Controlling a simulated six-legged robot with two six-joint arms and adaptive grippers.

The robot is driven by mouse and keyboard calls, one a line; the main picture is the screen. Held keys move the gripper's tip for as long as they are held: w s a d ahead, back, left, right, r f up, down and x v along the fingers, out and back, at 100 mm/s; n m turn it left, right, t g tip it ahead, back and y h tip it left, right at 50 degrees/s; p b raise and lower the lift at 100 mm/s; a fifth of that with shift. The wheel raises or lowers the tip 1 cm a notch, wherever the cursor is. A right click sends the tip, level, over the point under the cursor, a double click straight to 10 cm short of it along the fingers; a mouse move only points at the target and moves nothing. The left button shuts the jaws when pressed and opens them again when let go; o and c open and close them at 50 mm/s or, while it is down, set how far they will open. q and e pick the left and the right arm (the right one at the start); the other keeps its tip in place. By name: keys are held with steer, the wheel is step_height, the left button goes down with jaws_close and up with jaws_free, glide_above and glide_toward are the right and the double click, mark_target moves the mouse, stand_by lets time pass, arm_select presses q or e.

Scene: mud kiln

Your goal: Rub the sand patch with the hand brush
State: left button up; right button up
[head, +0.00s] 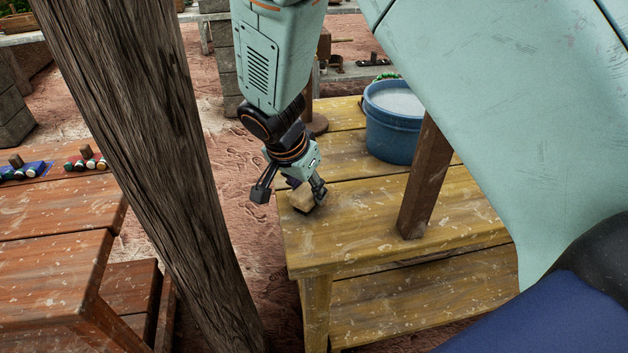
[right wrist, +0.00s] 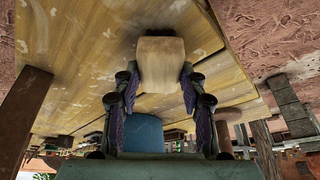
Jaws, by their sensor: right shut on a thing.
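My right gripper (head: 292,190) is over the near left corner of the yellow wooden table (head: 375,240). It is shut on a pale tan, block-shaped wooden piece, which looks like the hand brush (head: 302,197). In the right wrist view the brush (right wrist: 161,62) sits between the two fingers, close to or against the tabletop; I cannot tell if it touches. I cannot make out a separate sand patch; a faint darker area shows on the boards around the brush. My left gripper is not in view.
A blue bucket (head: 392,135) with pale contents stands behind on the yellow table. A brown post (head: 424,180) rises at the table's right. A thick wooden pole (head: 150,150) stands left of the gripper. A reddish table (head: 55,230) is at left. Bare boards lie in front.

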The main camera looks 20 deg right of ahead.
steer(key=shift+w+a+f+p, duration=0.15)
steer(key=shift+a+p, duration=0.2)
steer(key=shift+a, duration=1)
steer(key=shift+f+b, duration=0.25)
steer(key=shift+b, duration=0.05)
steer(key=shift+c, duration=0.6)
steer(key=shift+s+d+r+b, duration=0.15)
steer(key=shift+s+d+b, duration=0.05)
steer(key=shift+d+b, duration=0.25)
steer(key=shift+s+d+r+b, duration=0.15)
steer(key=shift+d+b, duration=0.15)
steer(key=shift+d, duration=0.1)
jaws_close()
steer(key=shift+d+f+b, duration=0.1)
steer(key=shift+d+b, duration=0.5)
steer(key=shift+d, duration=0.6)
steer(key=shift+s+d+b, duration=0.2)
steer(key=shift+d+b, duration=0.15)
steer(key=shift+b, duration=0.55)
steer(key=shift+s+d+f+b, duration=0.1)
steer(key=shift+d+f+b, duration=0.1)
steer(key=shift+d+b, duration=0.85)
steer(key=shift+s+d, duration=0.1)
steer(key=shift+d, duration=0.2)
steer(key=shift+s+d+r+b, duration=0.1)
steer(key=shift+s+d+b, duration=0.15)
steer(key=shift+b, duration=0.3)
